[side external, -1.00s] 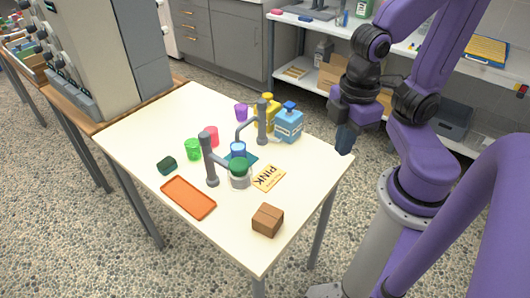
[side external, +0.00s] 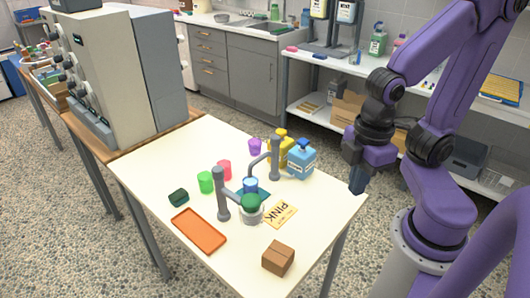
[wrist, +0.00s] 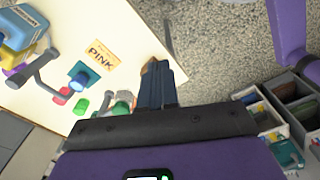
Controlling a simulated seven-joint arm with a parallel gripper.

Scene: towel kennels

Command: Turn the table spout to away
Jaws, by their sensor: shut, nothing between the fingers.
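Two grey spouts stand on the cream table (side external: 150,165). The front spout (side external: 222,195) has its arm pointing right, ending at a green-topped clear jar (side external: 251,208). The rear spout (side external: 275,160) has its arm bending left and down, ending above a blue cup (side external: 251,184). I cannot tell which one the task names. A grey spout (wrist: 38,68) also shows at the left of the wrist view. My gripper (side external: 357,186) is shut and empty, by the table's right corner and apart from both spouts. Its fingers (wrist: 155,72) hide some of the table in the wrist view.
A yellow bottle (side external: 282,142) and a blue bottle (side external: 301,160) stand behind the rear spout. A PINK card (side external: 281,214), brown box (side external: 278,257), orange tray (side external: 198,230), green cup (side external: 205,182) and red cup (side external: 224,170) surround the front spout. The table's right corner is clear.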

